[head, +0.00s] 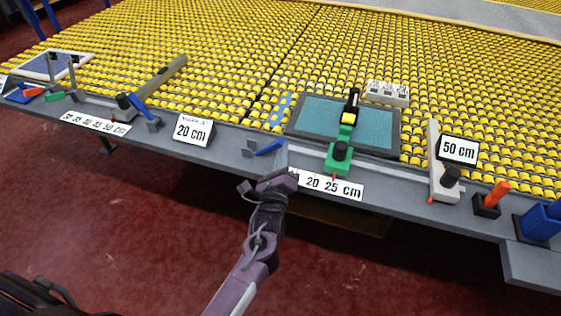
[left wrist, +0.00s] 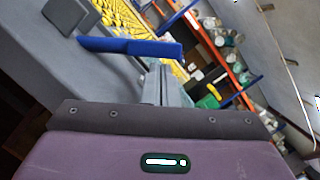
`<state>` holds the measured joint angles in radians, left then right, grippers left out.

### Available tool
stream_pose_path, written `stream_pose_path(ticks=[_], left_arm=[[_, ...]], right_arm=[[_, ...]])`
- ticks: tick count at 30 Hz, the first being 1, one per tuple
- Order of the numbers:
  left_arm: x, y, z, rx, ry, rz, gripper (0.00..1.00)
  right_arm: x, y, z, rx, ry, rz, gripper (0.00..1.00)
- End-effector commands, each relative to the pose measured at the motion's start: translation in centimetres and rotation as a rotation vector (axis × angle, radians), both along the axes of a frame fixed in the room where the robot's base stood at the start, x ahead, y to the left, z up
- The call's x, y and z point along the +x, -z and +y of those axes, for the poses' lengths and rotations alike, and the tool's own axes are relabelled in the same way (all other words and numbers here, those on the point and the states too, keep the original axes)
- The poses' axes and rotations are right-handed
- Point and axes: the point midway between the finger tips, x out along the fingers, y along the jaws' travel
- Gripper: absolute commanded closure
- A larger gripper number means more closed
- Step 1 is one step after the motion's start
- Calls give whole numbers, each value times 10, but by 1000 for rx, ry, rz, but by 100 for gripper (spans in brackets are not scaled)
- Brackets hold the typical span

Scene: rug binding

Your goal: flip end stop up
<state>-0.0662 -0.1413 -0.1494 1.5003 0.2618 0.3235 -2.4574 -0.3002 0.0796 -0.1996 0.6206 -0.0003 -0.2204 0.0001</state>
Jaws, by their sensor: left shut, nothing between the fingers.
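A blue lever (head: 268,148), which looks like the end stop, lies low on the grey front rail, reaching right from a small grey bracket (head: 249,149). In the left wrist view the blue lever (left wrist: 130,46) also lies out from its grey bracket (left wrist: 66,14). My left gripper (head: 282,158) is at the rail just right of the lever's free end. In the left wrist view its grey fingers (left wrist: 165,82) are together and empty, close to the lever's tip. I cannot tell whether they touch it. My right gripper is out of view.
A green clamp (head: 338,158) with a black knob stands right of my gripper, behind a scale label (head: 335,186). A teal panel in a dark frame (head: 320,116) lies on the yellow roller bed (head: 215,70). Another blue lever (head: 140,107) is farther left. Room in front of the rail is free.

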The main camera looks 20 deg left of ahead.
Motion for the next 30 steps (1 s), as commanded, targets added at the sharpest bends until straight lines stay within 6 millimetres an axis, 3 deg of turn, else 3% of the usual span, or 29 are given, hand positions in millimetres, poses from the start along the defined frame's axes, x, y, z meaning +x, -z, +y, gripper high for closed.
stream_pose_path(ticks=[23,30], left_arm=[[0,-12,5,-92,-1,2,100],[0,-25,11,-174,-3,2,100]], right_arm=[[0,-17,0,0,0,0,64],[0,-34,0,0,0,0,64]])
